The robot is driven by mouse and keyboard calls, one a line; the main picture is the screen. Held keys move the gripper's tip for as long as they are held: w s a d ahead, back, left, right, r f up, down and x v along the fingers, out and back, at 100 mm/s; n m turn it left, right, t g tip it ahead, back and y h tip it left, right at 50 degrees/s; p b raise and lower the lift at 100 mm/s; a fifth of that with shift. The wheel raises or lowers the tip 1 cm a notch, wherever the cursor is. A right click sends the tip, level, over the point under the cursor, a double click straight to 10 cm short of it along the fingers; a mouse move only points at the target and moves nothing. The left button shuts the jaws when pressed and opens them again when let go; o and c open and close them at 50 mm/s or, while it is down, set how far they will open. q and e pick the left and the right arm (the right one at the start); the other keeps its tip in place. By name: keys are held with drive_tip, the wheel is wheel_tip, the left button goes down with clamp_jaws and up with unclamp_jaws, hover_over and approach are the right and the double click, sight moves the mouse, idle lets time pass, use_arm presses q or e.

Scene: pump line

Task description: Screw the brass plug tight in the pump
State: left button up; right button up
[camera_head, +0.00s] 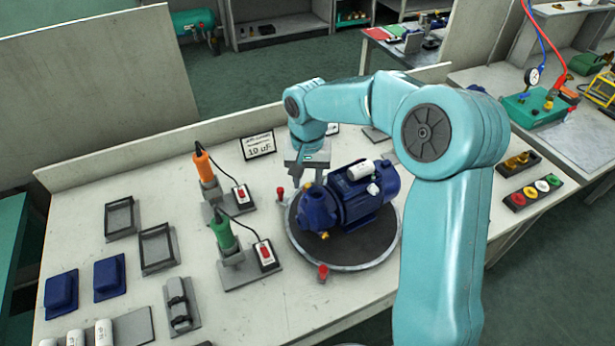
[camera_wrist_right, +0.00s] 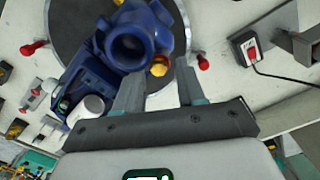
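The blue pump (camera_head: 322,205) lies on a round dark turntable (camera_head: 300,245) on the bench. In the right wrist view the pump (camera_wrist_right: 105,65) shows an open round port. A brass plug (camera_wrist_right: 159,66) shows at its side, just beyond and between my right fingertips. My right gripper (camera_head: 305,178) is above the pump's back left end; in the wrist view its two fingers (camera_wrist_right: 161,76) stand apart with nothing gripped. In the head view a brass part (camera_head: 325,235) shows low on the pump's near side; I cannot tell whether it is the same plug. My left gripper is not in view.
Red knobs (camera_head: 322,272) stand at the turntable's edge. Left are an orange-handled tool (camera_head: 203,165), a green-handled tool (camera_head: 222,232) and switch boxes (camera_head: 265,256). A sign (camera_head: 258,145) stands behind. Trays and blue blocks (camera_head: 109,277) lie further left. My right arm crosses the right side.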

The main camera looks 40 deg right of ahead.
drive_tip(key=shift+a+r+n+p, duration=0.1)
drive_tip(key=shift+n+p, duration=0.2)
drive_tip(key=shift+n, duration=0.9)
drive_tip(key=shift+s+n, duration=0.1)
drive_tip(key=shift+n, duration=0.3)
drive_tip(key=shift+n+p, duration=0.35)
drive_tip(key=shift+n, duration=1.45)
